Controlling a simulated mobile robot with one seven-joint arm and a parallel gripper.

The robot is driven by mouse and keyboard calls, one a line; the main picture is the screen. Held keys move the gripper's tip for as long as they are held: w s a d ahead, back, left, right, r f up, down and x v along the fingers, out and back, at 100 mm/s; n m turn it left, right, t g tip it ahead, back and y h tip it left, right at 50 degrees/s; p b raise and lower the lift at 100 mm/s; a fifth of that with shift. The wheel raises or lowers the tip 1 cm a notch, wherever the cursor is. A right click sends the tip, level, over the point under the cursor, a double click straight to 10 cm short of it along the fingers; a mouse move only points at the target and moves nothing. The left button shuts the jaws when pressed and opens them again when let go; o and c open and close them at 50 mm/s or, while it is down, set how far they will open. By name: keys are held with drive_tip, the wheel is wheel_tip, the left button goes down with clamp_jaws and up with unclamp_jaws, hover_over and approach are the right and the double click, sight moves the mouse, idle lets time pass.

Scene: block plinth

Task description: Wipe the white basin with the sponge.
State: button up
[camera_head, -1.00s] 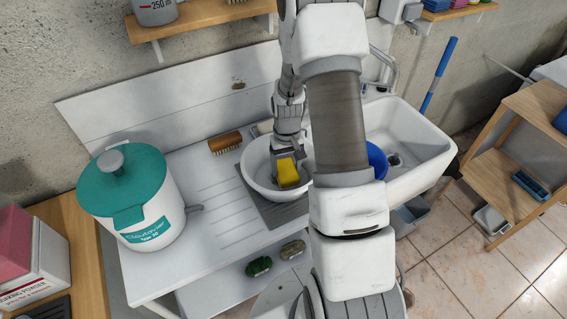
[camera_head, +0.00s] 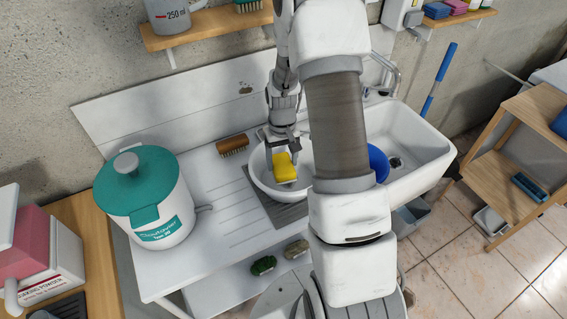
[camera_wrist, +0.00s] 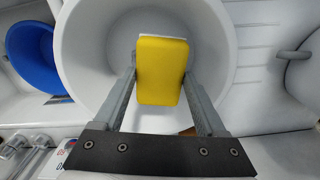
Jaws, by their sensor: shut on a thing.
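The white basin (camera_head: 262,181) stands on a grey mat on the white drainboard, partly hidden behind my arm in the head view. In the wrist view the basin (camera_wrist: 84,60) fills the upper middle. The yellow sponge (camera_head: 284,168) has a pale layer along one edge. My gripper (camera_head: 283,150) is shut on the sponge, which is inside or just over the basin. In the wrist view the sponge (camera_wrist: 161,70) sits between both fingers of my gripper (camera_wrist: 160,85). I cannot tell whether the sponge touches the basin.
A blue bowl (camera_head: 378,162) is in the white sink (camera_head: 418,145) at right. A teal-lidded canister (camera_head: 140,190) stands at left on the drainboard (camera_head: 225,215). A brown brush (camera_head: 232,144) lies behind the basin. A wooden shelf (camera_head: 205,30) is on the wall above.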

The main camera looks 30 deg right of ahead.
drive_tip(key=shift+r+p, duration=0.65)
drive_tip(key=shift+r, duration=0.75)
drive_tip(key=shift+r, duration=0.1)
